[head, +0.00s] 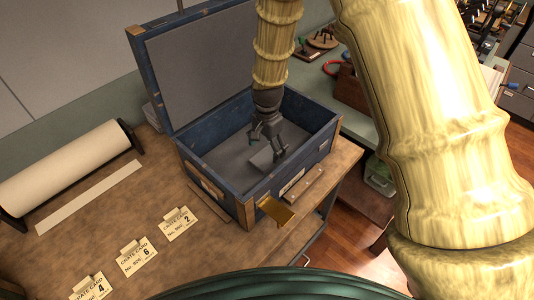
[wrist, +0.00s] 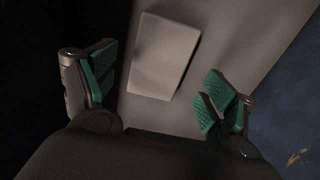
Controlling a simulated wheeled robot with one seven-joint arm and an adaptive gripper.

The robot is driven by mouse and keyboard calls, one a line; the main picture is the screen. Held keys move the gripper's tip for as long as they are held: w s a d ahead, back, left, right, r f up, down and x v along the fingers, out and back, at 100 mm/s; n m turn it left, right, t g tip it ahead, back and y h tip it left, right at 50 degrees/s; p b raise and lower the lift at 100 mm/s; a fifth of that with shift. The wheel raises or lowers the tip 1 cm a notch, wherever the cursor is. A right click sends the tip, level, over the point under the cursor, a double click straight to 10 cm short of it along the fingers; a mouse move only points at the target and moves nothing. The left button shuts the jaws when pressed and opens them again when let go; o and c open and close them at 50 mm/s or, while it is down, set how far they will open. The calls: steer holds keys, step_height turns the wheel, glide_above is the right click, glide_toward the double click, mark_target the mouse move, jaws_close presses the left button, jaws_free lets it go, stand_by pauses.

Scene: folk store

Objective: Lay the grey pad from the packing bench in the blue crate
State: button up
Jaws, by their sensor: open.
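The blue crate (head: 243,205) stands open on the packing bench (head: 205,245), its lid raised at the back. A grey pad (head: 262,158) lies inside on the crate's grey floor. My gripper (head: 268,143) reaches down into the crate above the pad. In the wrist view the pad (wrist: 164,55) lies flat ahead of the fingertips, and my gripper (wrist: 152,88) is open with its green-padded fingers wide apart. The fingers do not appear to touch the pad. In the head view the gripper partly hides the pad.
A paper roll (head: 65,170) lies at the bench's left. Crate cards (head: 137,257) stand along its front left. A brass latch (head: 276,210) sticks out from the crate's front. A green counter with tools is behind. The crate walls surround my gripper closely.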

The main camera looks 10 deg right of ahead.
mark_target(267, 157)
step_height(267, 157, up, 9)
steer(key=b, duration=0.2)
steer(key=shift+f, duration=0.2)
stand_by(0.4)
